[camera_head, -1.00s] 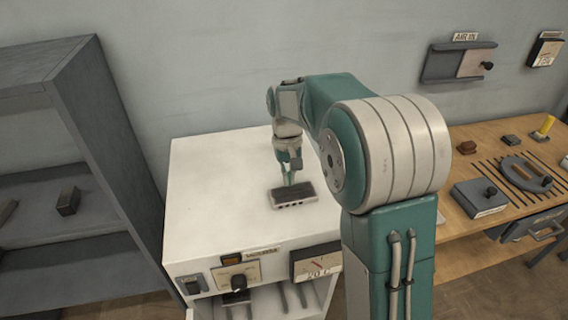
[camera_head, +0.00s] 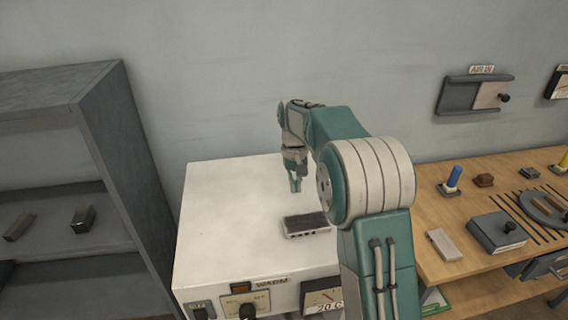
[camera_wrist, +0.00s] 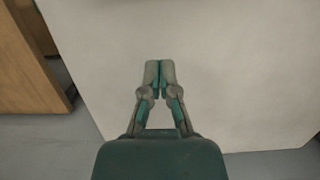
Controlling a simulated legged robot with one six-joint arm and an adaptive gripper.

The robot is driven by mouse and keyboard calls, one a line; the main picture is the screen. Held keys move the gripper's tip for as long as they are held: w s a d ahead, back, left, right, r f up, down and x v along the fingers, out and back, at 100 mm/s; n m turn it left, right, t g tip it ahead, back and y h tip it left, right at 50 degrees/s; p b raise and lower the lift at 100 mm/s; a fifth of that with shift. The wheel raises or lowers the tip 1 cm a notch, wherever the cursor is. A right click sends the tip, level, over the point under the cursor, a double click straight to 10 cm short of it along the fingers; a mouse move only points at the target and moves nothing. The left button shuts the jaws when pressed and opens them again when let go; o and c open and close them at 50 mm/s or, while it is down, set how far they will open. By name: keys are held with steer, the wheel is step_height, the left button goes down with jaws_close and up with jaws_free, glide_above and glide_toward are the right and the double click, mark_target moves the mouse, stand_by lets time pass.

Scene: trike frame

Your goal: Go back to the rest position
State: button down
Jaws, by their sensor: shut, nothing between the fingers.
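My gripper (camera_head: 295,187) points down above the white cabinet top (camera_head: 222,215), with its fingertips together and nothing between them. In the wrist view my gripper (camera_wrist: 160,66) also shows shut and empty over the bare white surface. A dark block with small round marks along its front (camera_head: 306,225) lies on the cabinet top, just in front of and below the gripper, apart from it. My arm hides the right part of the cabinet top.
A grey shelf unit (camera_head: 95,150) stands at the left with two small blocks on it. The wooden bench (camera_head: 440,205) at the right holds a grey box (camera_head: 497,233), a blue-topped piece (camera_head: 453,179) and other parts. An AIR IN panel (camera_head: 473,95) hangs on the wall.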

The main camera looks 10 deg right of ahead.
steer(key=shift+r, duration=0.1)
steer(key=s+r+t, duration=0.4)
steer(key=s+r, duration=0.7)
steer(key=s, duration=0.4)
steer(key=s+f+t, duration=0.2)
steer(key=s+t, duration=0.1)
steer(key=s, duration=1.3)
steer(key=shift+s+d+t, duration=0.15)
steer(key=shift+s+t, duration=0.15)
steer(key=shift+s, duration=0.1)
